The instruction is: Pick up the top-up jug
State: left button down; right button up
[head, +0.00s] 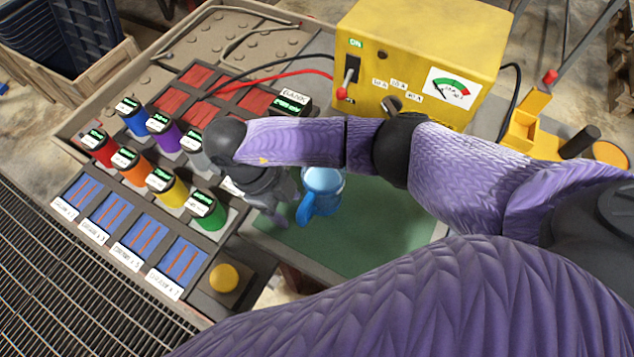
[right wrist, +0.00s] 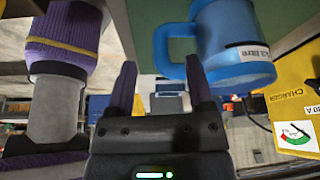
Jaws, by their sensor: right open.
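The top-up jug, a light blue cup-like jug (head: 322,180) with a darker blue handle, stands upright on the green mat (head: 385,232). In the right wrist view the jug (right wrist: 235,42) shows at upper right with a pale label, its handle pointing left. My right gripper (head: 279,217) is just left of the jug, beside the handle. In the right wrist view its two fingers (right wrist: 160,75) are apart and empty, with the handle just beyond their tips. The gripper does not visibly touch the jug. My left gripper is not in view.
A yellow charger box (head: 425,50) with a dial stands behind the mat. Left of the mat is a rack of several coloured labelled cells (head: 165,187) with blue slots in front. A yellow button (head: 224,278) sits at the front corner. Red and black cables (head: 280,75) cross the back.

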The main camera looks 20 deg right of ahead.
aim_at(299, 219)
jog(key=x, duration=0.6)
jog(key=shift+b, duration=0.35)
grip_shut()
jog(key=shift+w, duration=0.1)
dwell(0.7)
